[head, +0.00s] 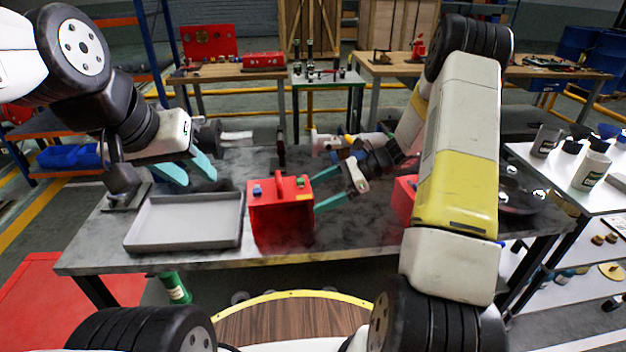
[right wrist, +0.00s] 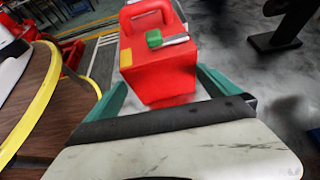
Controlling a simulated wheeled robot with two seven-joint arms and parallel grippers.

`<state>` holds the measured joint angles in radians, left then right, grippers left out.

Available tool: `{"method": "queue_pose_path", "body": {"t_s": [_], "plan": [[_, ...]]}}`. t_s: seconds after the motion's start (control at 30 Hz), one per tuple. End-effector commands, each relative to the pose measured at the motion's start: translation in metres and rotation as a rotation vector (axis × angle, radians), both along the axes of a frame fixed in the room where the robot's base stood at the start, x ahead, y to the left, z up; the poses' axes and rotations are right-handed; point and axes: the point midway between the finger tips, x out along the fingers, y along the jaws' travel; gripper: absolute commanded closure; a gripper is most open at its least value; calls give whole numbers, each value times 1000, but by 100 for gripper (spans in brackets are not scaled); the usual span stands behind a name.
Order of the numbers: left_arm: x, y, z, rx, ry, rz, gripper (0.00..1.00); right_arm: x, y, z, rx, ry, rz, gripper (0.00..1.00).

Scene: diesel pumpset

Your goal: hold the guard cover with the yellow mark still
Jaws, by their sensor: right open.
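The red guard cover (head: 280,222) stands upright on the dark workbench, just right of the grey tray. It has a handle on top, blue and green knobs, and a yellow mark (head: 304,197) at its upper right edge. In the right wrist view the cover (right wrist: 160,75) is straight ahead, with its yellow mark (right wrist: 126,58) on the left. My right gripper (head: 316,189) is open at the cover's right side, its fingertips on either side of the near end; contact cannot be told. My left gripper (head: 190,171) is open and empty above the tray's back edge.
The shallow grey tray (head: 185,246) is empty. Another red part (head: 404,198) is partly hidden behind my right arm. A dark stand (head: 281,148) is at the bench's back. A white shelf with bottles (head: 590,172) stands at the right.

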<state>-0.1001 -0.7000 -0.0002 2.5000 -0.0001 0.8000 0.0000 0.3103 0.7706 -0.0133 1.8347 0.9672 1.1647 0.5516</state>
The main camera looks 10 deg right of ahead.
Motion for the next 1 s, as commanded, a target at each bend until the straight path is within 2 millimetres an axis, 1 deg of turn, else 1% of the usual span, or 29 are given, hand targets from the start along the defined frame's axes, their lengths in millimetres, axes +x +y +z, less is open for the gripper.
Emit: {"method": "queue_pose_path", "body": {"t_s": [0.17, 0.5, 0.6, 0.8, 1.0], "plan": [[0, 0, 0, 0, 0, 0, 64, -2, 17, -9, 3, 5, 5, 0], [0, 0, 0, 0, 0, 0, 64, -2, 61, -32, 2, 3, 6, 0], [0, 0, 0, 0, 0, 0, 64, -2, 71, -39, 1, 4, 6, 0], [0, 0, 0, 0, 0, 0, 64, -2, 84, -46, 1, 4, 6, 0], [0, 0, 0, 0, 0, 0, 64, -2, 88, -48, 1, 4, 5, 0]]}}
